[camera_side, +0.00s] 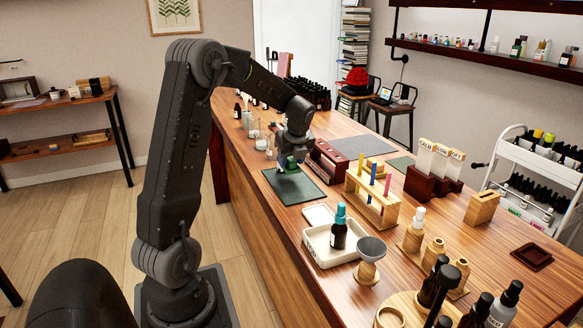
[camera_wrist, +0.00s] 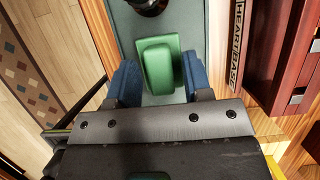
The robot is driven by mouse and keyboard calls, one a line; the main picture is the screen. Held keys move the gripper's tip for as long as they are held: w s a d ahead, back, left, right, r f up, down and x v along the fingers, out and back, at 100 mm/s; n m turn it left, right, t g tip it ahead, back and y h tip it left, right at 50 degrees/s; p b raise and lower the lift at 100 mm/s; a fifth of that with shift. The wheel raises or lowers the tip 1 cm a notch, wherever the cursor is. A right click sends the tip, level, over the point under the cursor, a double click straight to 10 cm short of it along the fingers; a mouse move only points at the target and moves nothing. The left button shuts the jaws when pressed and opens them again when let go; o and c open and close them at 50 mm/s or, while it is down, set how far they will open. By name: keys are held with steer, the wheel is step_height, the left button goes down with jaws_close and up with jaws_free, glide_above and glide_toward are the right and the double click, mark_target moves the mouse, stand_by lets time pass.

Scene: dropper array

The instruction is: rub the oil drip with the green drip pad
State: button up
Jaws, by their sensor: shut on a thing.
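My gripper (camera_side: 287,162) is shut on the green drip pad (camera_side: 284,167), low over the dark green mat (camera_side: 311,190) on the wooden counter. In the wrist view the green drip pad (camera_wrist: 157,68) sits between my two blue fingertips (camera_wrist: 158,80), with the grey-green mat (camera_wrist: 188,22) beneath it. I cannot tell whether the pad touches the mat. I cannot make out the oil drip in either view. A dark round thing (camera_wrist: 149,6) is cut off at the top edge of the wrist view; I cannot tell what it is.
A dark red block rack (camera_side: 328,160) stands close to the right of the mat, and shows in the wrist view (camera_wrist: 278,50). A wooden rack with colored tubes (camera_side: 372,195) and a white tray (camera_side: 325,255) with a dropper bottle (camera_side: 339,233) stand nearer the camera. Small glasses (camera_side: 254,128) stand behind.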

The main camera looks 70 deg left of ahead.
steer(key=shift+r, duration=2.1)
steer(key=shift+d, duration=0.1)
